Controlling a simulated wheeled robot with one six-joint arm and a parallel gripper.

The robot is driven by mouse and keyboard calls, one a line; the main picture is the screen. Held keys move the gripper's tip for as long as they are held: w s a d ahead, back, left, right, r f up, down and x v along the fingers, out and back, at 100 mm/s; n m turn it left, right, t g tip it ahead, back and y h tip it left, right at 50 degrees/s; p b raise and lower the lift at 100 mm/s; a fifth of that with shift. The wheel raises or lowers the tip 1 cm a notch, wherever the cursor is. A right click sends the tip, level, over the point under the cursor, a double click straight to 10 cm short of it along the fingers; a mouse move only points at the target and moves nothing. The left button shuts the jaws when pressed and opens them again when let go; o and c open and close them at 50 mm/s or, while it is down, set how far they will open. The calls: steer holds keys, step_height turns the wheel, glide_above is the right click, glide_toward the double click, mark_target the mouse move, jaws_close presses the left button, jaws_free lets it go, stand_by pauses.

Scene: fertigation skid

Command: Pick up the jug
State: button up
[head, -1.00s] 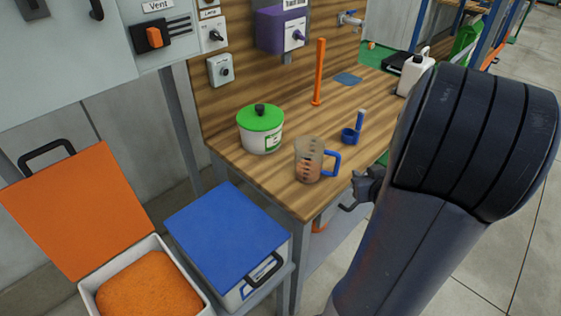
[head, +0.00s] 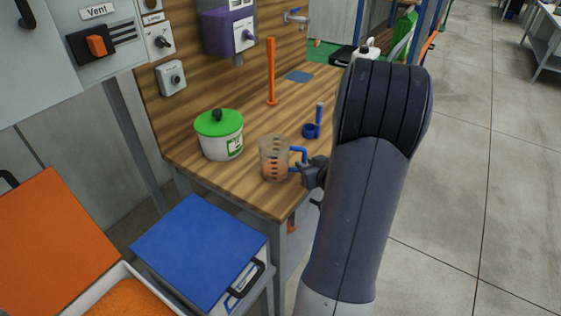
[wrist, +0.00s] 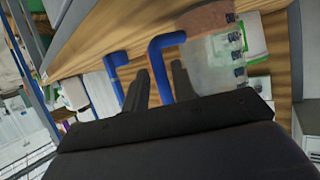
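The jug (head: 274,160) is a clear measuring jug with dark marks, a reddish-brown content and a blue handle. It stands upright on the wooden bench near its front edge. My gripper (head: 307,172) is at the handle side of the jug, at bench-top height. In the wrist view, the jug (wrist: 222,50) is at the upper right, and its blue handle (wrist: 162,72) lies between my two dark fingers (wrist: 160,88). The fingers are apart, with a gap showing beside the handle. My arm partly hides the gripper in the head view.
A white pot with a green lid (head: 219,135) stands left of the jug. A blue scoop (head: 313,125) and an orange upright rod (head: 271,72) are behind it. A blue-lidded box (head: 200,250) sits below the bench at left. A white canister (head: 365,48) is farther back.

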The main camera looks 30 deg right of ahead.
steer(key=shift+x, duration=1.2)
jaws_close()
